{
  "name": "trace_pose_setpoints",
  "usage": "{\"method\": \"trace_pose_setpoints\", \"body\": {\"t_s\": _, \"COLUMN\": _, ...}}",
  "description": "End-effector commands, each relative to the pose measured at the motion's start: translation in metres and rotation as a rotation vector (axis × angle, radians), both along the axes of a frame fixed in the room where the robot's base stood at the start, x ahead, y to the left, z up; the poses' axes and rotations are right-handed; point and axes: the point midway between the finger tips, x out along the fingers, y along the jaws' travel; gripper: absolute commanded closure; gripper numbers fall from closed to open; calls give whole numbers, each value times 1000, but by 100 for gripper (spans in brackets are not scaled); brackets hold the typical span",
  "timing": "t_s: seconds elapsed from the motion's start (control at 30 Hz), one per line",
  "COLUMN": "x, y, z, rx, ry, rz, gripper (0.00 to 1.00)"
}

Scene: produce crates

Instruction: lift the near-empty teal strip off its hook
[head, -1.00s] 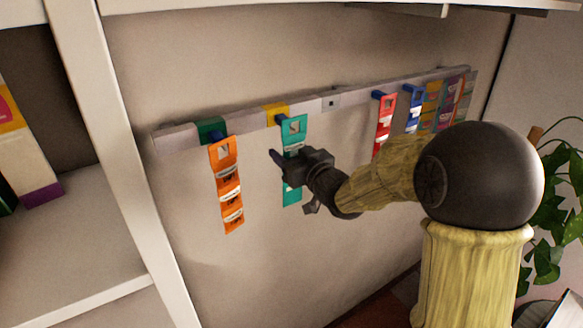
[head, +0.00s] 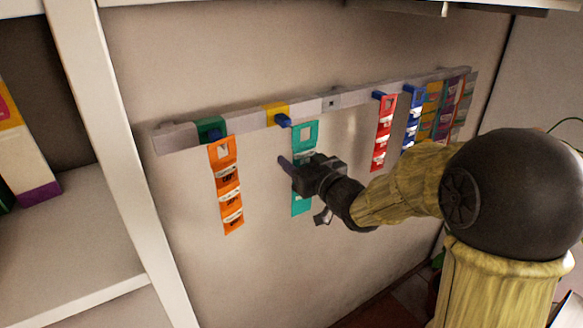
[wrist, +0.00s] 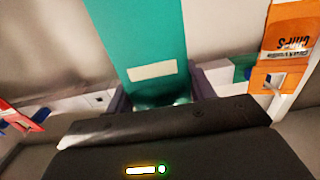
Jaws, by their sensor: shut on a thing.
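The teal strip (head: 304,134) is held in my gripper (head: 293,169) and stands clear of the blue hook (head: 283,120) on the yellow part of the rail, just right of it and a little lower. Its top hole is empty. My gripper is shut on the strip's middle and hides part of it. In the wrist view the teal strip (wrist: 140,40) fills the top centre, with a pale label and the dark jaws at its sides.
An orange strip (head: 225,183) hangs from the rail (head: 240,123) at left. Red (head: 383,130) and blue (head: 412,121) strips hang at right, with more beyond. A white shelf upright (head: 105,130) stands left. The wall below the rail is clear.

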Motion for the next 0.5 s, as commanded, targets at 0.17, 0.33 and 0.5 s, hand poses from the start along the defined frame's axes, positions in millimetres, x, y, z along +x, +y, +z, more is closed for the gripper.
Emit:
{"method": "trace_pose_setpoints", "body": {"t_s": 0.17, "x": -6, "y": -4, "z": 0, "rx": -1, "ry": -1, "rz": 0, "gripper": 66}}
{"method": "trace_pose_setpoints", "body": {"t_s": 0.33, "x": -12, "y": -8, "z": 0, "rx": 0, "ry": -1, "rz": 0, "gripper": 66}}
{"method": "trace_pose_setpoints", "body": {"t_s": 0.5, "x": -17, "y": -11, "z": 0, "rx": 0, "ry": 0, "rz": 0, "gripper": 66}}
